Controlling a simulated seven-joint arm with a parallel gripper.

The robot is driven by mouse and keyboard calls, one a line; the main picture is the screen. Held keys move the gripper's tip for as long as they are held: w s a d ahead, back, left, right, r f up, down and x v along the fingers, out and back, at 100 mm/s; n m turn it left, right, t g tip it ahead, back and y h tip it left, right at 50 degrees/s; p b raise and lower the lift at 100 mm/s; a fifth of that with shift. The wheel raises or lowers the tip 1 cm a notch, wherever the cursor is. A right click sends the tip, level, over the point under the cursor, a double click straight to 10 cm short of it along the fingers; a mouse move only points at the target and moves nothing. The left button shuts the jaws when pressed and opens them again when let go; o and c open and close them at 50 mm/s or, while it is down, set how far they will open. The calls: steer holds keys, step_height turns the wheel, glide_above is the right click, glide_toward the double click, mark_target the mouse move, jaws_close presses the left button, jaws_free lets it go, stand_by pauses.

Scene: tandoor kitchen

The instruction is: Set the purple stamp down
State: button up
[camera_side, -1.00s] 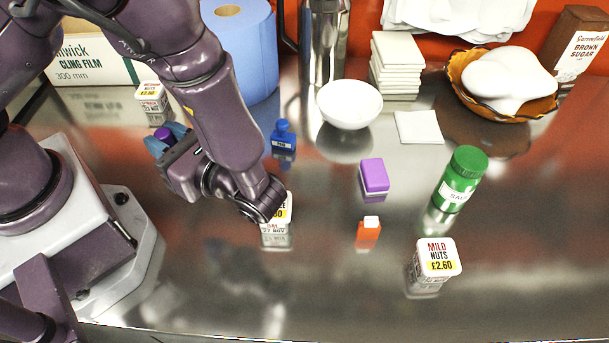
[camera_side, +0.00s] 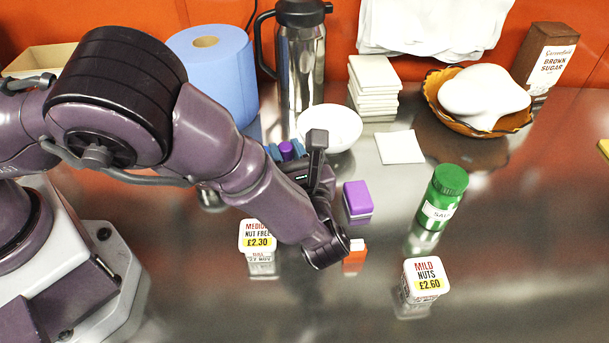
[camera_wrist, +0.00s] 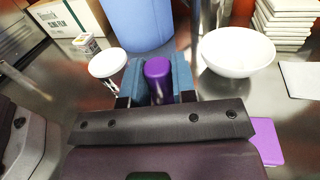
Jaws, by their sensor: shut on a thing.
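My gripper (camera_side: 285,150) is shut on the purple stamp (camera_wrist: 157,72). In the wrist view the stamp's rounded purple top shows between two blue fingers; its lower part is hidden. In the side view the top of the purple stamp (camera_side: 286,150) shows behind my wrist, just left of and in front of the white bowl (camera_side: 330,126). I cannot tell whether its base touches the counter. A purple and white block (camera_side: 357,197) stands on the counter to the right of my gripper; it also shows in the wrist view (camera_wrist: 267,142).
An orange stamp (camera_side: 354,258) stands by my wrist, partly hidden. Labelled tubs stand left (camera_side: 257,235) and right (camera_side: 426,278). A green shaker (camera_side: 442,196), white tiles (camera_side: 373,90), steel flask (camera_side: 300,60) and blue roll (camera_side: 214,75) stand around.

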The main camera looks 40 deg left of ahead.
steer(key=shift+w+d+f, duration=0.2)
steer(key=shift+w+f, duration=0.3)
steer(key=shift+f, duration=0.65)
steer(key=shift+w+d+f, duration=0.15)
steer(key=shift+w+f, duration=0.35)
steer(key=shift+f, duration=0.65)
steer(key=shift+w+d+f, duration=0.2)
steer(key=shift+w+f, duration=0.3)
steer(key=shift+f, duration=0.65)
steer(key=shift+f, duration=0.25)
steer(key=shift+f, duration=0.35)
steer(key=o, duration=0.9)
steer(key=shift+r, duration=0.1)
